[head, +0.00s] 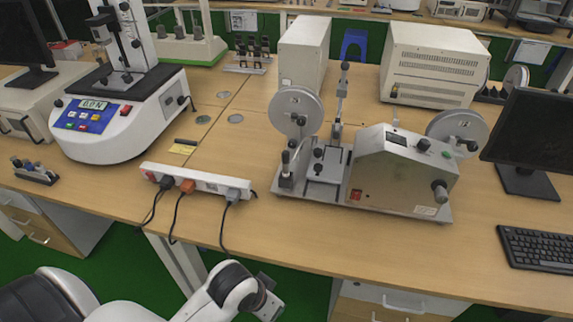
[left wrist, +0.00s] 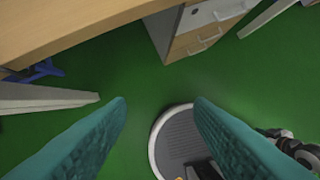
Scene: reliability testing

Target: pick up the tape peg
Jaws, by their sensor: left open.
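A tape machine (head: 400,182) with two grey reels, the left reel (head: 296,110) and the right reel (head: 458,130), stands on the wooden table. Small upright posts and knobs rise from its base plate. I cannot tell for sure which part is the tape peg. My left gripper (head: 268,296) is low, in front of the table's front edge and apart from the machine. In the left wrist view its two teal fingers (left wrist: 160,102) are spread with nothing between them, over green floor. My right gripper is not identifiable in either view.
A white power strip (head: 200,180) with plugs and hanging cables lies along the front edge. A force tester (head: 115,115) and a small rack (head: 33,170) stand left. A monitor (head: 535,130) and keyboard (head: 540,247) are right. Drawers (left wrist: 203,30) sit under the table.

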